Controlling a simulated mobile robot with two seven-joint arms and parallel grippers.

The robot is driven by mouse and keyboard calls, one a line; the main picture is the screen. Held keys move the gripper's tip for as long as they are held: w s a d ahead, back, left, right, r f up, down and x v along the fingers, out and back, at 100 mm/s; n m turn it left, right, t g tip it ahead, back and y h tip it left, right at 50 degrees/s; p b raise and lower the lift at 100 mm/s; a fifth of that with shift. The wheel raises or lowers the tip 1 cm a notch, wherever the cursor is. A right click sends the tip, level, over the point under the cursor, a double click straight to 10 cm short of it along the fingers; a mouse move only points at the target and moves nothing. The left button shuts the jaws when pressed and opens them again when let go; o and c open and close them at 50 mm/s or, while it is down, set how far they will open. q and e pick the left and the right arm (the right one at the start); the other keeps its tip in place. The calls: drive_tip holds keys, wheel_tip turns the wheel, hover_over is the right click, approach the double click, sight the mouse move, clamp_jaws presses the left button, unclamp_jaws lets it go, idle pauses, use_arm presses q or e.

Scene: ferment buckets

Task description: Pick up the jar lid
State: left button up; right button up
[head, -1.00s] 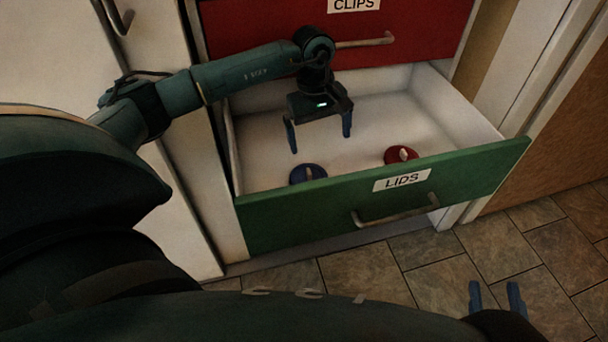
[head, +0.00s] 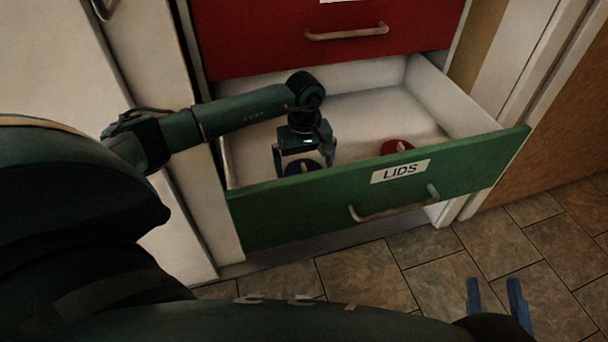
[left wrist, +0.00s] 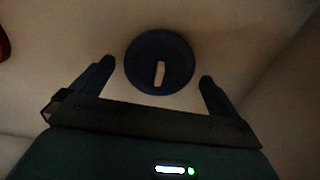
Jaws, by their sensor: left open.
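A blue jar lid (head: 294,168) with a light knob lies on the floor of the open drawer marked LIDS, near its front left. It also shows in the left wrist view (left wrist: 160,45), flat, with its knob upright. A red lid (head: 397,146) lies farther right in the drawer, and its edge shows in the left wrist view (left wrist: 3,44). My left gripper (head: 304,172) is open inside the drawer, over the blue lid, with one finger on either side of it. In the left wrist view both fingers (left wrist: 158,78) stand apart from the lid. My right gripper (head: 495,298) is open and empty above the floor.
The open drawer's green front (head: 375,190) and white walls (head: 450,98) surround my left gripper. A shut red drawer (head: 270,38) is above it. White cabinet panels stand to the left. Tiled floor (head: 390,265) lies in front.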

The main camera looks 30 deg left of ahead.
use_arm(q)
wheel_tip(320, 180, down, 2)
drive_tip(key=shift+f, duration=0.1)
drive_tip(key=shift+c, duration=0.6)
drive_tip(key=c, duration=0.6)
drive_tip(key=shift+r, duration=0.25)
